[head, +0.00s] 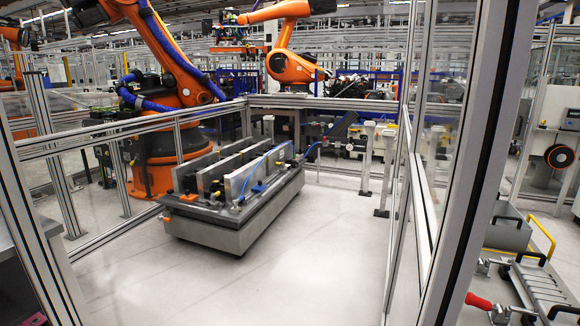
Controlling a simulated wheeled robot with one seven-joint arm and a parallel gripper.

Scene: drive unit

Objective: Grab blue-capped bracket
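A grey wheeled cart (215,236) stands on the pale floor inside a framed enclosure. Several upright grey plates (262,168) stand in rows on its top. Small blue parts (259,187) show low on the near right side of the plates. They are too small to tell whether one is the blue-capped bracket. My gripper is not in view.
Aluminium posts and clear panels (425,190) stand close on the right, with a railing (130,130) along the left. Orange robot arms (160,60) stand behind the cart. Floor in front (260,285) is clear. A yellow handle (545,240) shows at right.

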